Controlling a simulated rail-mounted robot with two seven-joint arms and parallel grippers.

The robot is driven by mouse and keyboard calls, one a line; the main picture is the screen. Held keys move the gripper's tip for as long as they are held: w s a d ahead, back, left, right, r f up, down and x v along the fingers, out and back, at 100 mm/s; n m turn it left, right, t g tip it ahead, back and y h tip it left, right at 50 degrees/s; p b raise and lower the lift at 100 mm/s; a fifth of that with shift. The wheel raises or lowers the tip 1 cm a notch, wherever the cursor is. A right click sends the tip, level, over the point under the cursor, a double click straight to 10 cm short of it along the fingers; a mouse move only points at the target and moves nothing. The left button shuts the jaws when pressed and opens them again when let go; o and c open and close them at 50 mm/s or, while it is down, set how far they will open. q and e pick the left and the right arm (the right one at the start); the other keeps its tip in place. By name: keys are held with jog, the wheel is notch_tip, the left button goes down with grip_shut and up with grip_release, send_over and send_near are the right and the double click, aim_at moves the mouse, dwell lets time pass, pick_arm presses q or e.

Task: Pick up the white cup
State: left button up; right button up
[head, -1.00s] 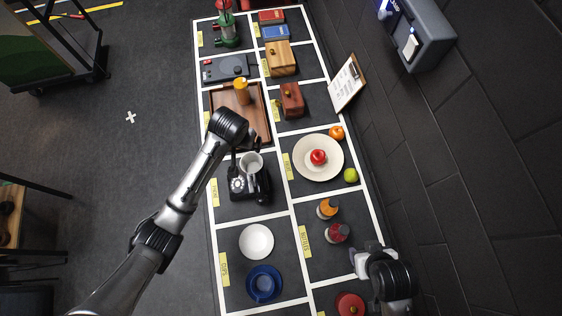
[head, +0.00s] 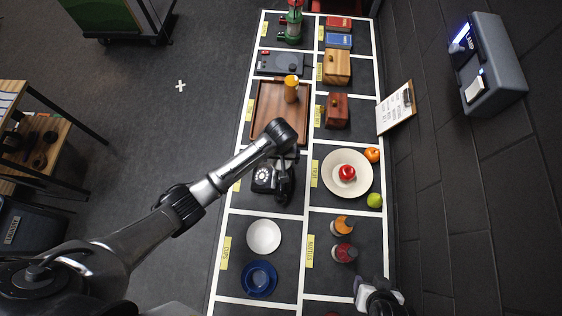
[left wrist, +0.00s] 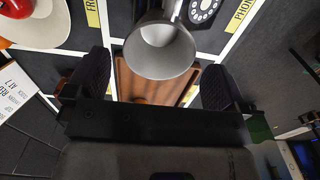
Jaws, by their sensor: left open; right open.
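The white cup (left wrist: 160,45) shows in the left wrist view with its round opening towards the camera. It lies ahead of and between the spread fingers of my left gripper (left wrist: 157,62), which is open and not closed on it. In the head view my left wrist covers the cup, near the black telephone (head: 272,178); the left fingers are mostly hidden there too. My right gripper (head: 378,294) is open and empty at the lower right, near the bottles.
A wooden tray (head: 262,112) with an orange bottle lies behind the telephone. A white saucer (head: 263,236) and a blue cup on a blue saucer (head: 259,290) stand in front. A plate (head: 329,182) with a red fruit is to the right. Two bottles (head: 343,226) stand nearby.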

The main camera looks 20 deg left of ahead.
aim_at(276, 164)
pick_arm(q)
jog(key=shift+s+f, duration=0.15)
jog(key=shift+f, duration=1.5)
jog(key=shift+s+f, duration=0.1)
jog(key=shift+f, duration=1.55)
jog(key=c, duration=0.9)
